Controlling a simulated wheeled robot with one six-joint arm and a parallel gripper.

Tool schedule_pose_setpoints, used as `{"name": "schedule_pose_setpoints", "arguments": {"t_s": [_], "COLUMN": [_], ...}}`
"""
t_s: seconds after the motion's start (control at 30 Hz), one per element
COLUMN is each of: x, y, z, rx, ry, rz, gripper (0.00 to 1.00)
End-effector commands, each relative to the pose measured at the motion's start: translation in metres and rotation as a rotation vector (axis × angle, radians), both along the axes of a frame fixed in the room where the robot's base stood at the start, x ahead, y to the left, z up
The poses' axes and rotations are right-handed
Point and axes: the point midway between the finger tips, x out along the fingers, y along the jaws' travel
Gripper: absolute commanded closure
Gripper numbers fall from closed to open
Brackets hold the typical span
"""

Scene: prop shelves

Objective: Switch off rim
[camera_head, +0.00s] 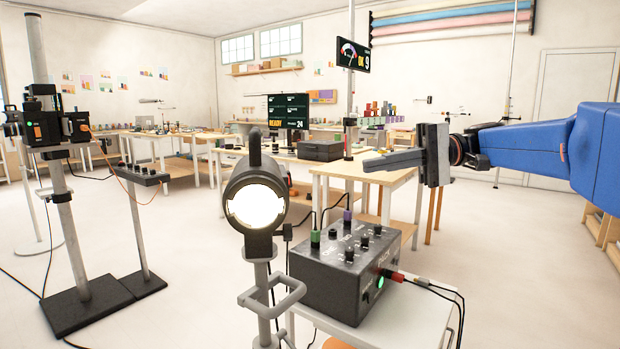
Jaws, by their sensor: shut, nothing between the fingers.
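A dark control box (330,285) stands on a small white table in the near centre. Several black knobs or switches sit on its top, with small white lettering too small to read surely, so I cannot tell which one is marked rim. Its front shows a lit green light (380,282) and a red plug with black cables. A lamp (255,205) on a stand just left of the box glows bright white. My gripper (368,163) comes in from the right, shut and empty, its fingers pointing left. It is above the box in the picture and apart from it.
The white table (415,315) carries the box and trailing cables. On the left, a stand (62,210) holds camera-like gear, beside a smaller stand with a switch panel (143,175). A wooden worktable (365,170) with a monitor (288,111) is behind. Open floor lies on the right.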

Motion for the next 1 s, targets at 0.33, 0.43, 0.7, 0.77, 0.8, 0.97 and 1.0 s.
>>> {"name": "schedule_pose_setpoints", "arguments": {"t_s": [0.33,0.43,0.7,0.77,0.8,0.97,1.0], "x": [-0.001,-0.003,-0.008,-0.009,-0.010,-0.012,-0.013], "y": [0.005,0.014,0.053,0.062,0.068,0.091,0.097], "z": [-0.001,-0.003,-0.009,-0.010,-0.011,-0.014,-0.015], "rx": [-0.002,-0.002,-0.003,-0.003,-0.003,-0.002,-0.002], "ry": [0.001,0.001,0.001,0.001,0.001,0.001,0.001], "rz": [0.001,0.002,0.003,0.003,0.003,0.003,0.003], "gripper": [1.00,1.00,1.00,1.00,1.00,1.00,1.00]}}
